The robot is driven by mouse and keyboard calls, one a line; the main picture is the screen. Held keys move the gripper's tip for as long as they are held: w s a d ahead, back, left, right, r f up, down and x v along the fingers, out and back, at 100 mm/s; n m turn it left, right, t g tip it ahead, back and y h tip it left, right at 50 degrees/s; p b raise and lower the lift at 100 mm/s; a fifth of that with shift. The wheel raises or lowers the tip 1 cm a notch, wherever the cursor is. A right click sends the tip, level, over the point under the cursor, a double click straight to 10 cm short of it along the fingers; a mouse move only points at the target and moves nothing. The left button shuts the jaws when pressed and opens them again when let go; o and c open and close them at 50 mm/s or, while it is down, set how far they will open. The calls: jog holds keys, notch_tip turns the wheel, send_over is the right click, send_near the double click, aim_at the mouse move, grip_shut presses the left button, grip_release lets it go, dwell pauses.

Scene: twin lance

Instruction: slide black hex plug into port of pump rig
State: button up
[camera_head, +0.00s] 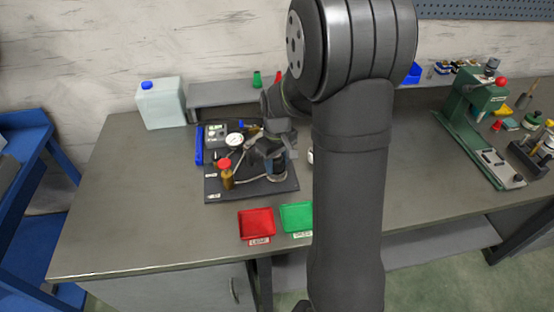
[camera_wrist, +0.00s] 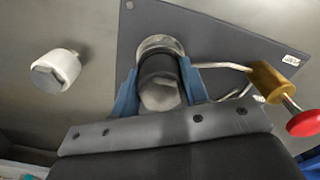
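The black hex plug (camera_wrist: 160,68) has a dark body and a silver hex end facing the wrist camera. My gripper (camera_wrist: 160,82) has its blue fingers against both sides of the plug and is shut on it. In the head view my gripper (camera_head: 274,157) is over the right part of the pump rig (camera_head: 215,194). A silver ring, apparently the port (camera_wrist: 160,42), shows around the far end of the plug. I cannot tell whether the plug is inside it or just above it.
A white hex plug (camera_wrist: 57,70) stands on the bench beside the rig. A bent pipe with a brass valve (camera_wrist: 270,82) and red knob (camera_wrist: 303,123) is close by on the right. Red (camera_head: 256,223) and green (camera_head: 296,217) trays lie in front.

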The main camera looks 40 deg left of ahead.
aim_at(277, 157)
jog(key=o, duration=0.5)
jog(key=shift+c, duration=0.2)
notch_tip(277, 157, up, 18)
jog(key=shift+f, duration=0.25)
jog(key=shift+f, duration=0.15)
notch_tip(277, 157, down, 17)
jog(key=shift+f, duration=0.1)
jog(key=shift+r, duration=0.25)
dwell(0.4)
jog(key=shift+r, duration=0.1)
